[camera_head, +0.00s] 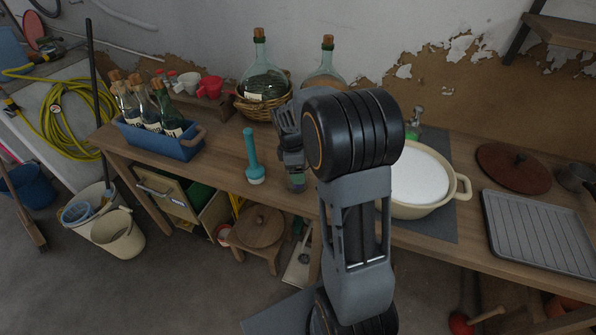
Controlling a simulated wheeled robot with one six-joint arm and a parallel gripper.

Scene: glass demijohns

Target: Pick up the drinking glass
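My gripper (292,163) points down over the front edge of the wooden table, left of my dark arm joint. A small see-through vessel (297,183), which looks like the drinking glass, shows right below the fingertips near the table's front edge. It is small and partly covered by the gripper. I cannot tell whether the fingers are around it, touching it or just above it. Whether the fingers are open or shut does not show clearly.
A teal bottle-shaped tool (252,160) stands close left of the gripper. A blue crate (165,143) with bottles is further left. Demijohns, one in a wicker basket (262,108), stand behind. A cream pot (421,208) with white contents and a grey tray (540,232) are right.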

